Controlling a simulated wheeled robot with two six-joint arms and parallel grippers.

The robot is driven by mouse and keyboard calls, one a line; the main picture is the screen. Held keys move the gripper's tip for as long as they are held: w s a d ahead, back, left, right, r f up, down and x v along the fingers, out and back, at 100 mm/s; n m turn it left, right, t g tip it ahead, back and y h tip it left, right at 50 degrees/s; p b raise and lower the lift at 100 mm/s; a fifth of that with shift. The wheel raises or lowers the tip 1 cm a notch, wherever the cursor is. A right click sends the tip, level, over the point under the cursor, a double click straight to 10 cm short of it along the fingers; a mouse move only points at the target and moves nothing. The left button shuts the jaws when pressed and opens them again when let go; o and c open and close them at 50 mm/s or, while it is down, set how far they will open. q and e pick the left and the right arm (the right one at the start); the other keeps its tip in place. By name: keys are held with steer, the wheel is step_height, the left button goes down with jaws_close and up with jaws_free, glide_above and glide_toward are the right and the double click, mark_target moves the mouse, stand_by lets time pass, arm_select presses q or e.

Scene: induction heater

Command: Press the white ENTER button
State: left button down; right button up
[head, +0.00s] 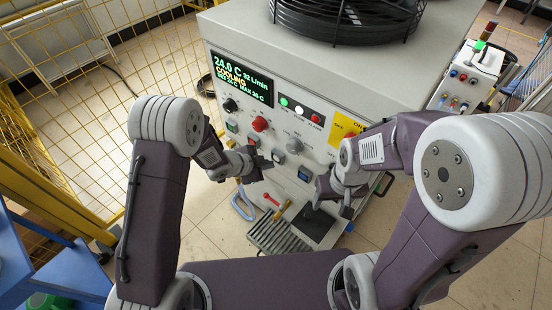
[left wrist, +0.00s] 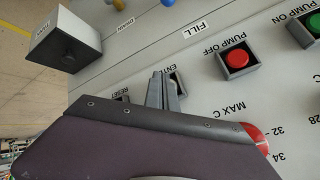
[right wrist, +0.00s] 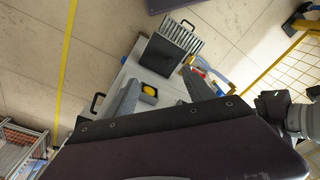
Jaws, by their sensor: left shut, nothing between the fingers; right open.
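The white ENTER button (head: 278,156) is on the sloped grey front panel, just right of my left gripper's tip in the head view. My left gripper (head: 262,166) is shut and empty, pointing at the panel. In the left wrist view, its closed fingers (left wrist: 164,90) overlap the ENTER button's dark housing (left wrist: 181,84) and part of its label. The button's face is mostly hidden there, so I cannot tell whether the fingers touch it. My right gripper (head: 328,203) is open and empty, low at the panel's right; its spread fingers also show in the right wrist view (right wrist: 160,95).
The red PUMP OFF button (left wrist: 236,59) and green PUMP ON button (left wrist: 315,26) are near ENTER. The red MAX C knob (head: 260,124) sits above. A yellow button (right wrist: 149,92) appears between my right fingers.

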arm_select(q)
steer(key=shift+w+d, duration=0.25)
steer(key=shift+d, duration=0.05)
steer(key=shift+w+d+p, duration=0.35)
stand_by(1.0)
steer(key=shift+s+a, duration=0.6)
steer(key=shift+s, duration=0.05)
steer(key=shift+a, duration=0.1)
steer(key=shift+s+a+b, duration=0.65)
steer(key=shift+s+a, duration=1.05)
steer(key=shift+s, duration=0.05)
